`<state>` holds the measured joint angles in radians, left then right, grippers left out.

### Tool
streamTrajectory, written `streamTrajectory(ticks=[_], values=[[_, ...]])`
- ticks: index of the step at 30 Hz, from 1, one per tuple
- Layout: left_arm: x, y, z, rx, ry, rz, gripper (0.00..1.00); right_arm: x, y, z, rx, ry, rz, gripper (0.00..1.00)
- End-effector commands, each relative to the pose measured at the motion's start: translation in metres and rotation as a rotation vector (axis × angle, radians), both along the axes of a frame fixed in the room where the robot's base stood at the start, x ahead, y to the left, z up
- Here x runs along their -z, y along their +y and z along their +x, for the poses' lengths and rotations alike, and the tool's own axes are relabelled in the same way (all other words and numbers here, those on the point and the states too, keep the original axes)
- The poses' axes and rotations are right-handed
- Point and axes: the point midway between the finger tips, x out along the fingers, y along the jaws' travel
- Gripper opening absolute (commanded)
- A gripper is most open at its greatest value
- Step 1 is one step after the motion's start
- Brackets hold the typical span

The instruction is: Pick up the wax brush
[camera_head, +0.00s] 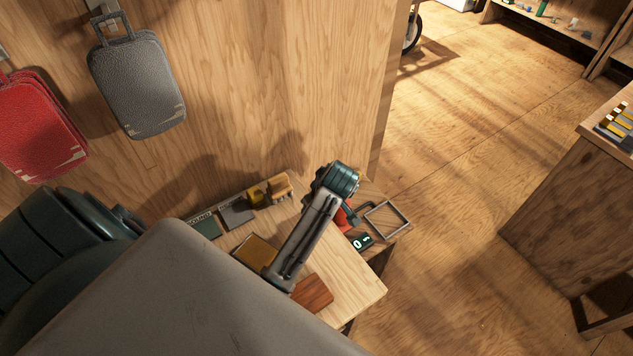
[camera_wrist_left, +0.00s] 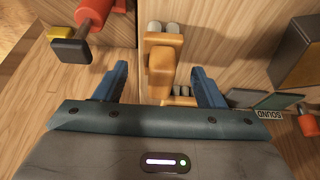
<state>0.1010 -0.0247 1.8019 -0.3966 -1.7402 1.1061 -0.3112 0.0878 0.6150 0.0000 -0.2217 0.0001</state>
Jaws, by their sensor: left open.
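A tan wooden piece with pale, rounded ends (camera_wrist_left: 160,62) shows in the left wrist view; it may be the wax brush, but I cannot tell for sure. In the head view a tan piece (camera_head: 281,186) sits at the back edge of the small table, probably the same one. My left gripper (camera_wrist_left: 160,70) is open, its two blue fingers on either side of the tan piece in the picture; nothing is held. I cannot tell how far the piece is beyond the fingertips. In the head view the fingers are hidden behind my wrist. My right gripper is not in view.
A wooden wall with hanging cases (camera_head: 137,85) stands behind. Open floor lies to the right.

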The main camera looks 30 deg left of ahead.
Motion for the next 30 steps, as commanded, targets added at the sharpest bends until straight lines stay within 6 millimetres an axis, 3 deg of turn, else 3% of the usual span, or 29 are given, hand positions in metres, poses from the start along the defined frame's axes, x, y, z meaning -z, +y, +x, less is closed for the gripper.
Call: streamTrajectory(ticks=[3,9,16,24,30], values=[[0.013,0.01,0.003,0.0,0.006,0.002,0.64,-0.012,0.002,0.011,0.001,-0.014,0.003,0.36],[0.035,0.016,0.006,0.001,0.003,0.0,0.64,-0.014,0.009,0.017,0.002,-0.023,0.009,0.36],[0.037,0.017,0.006,0.001,0.002,0.0,0.64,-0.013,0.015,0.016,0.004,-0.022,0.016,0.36],[0.037,0.016,0.006,0.001,0.001,-0.001,0.14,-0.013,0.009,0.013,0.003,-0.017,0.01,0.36],[0.037,0.017,0.007,0.001,0.001,-0.001,0.14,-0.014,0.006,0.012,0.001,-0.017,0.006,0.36]])
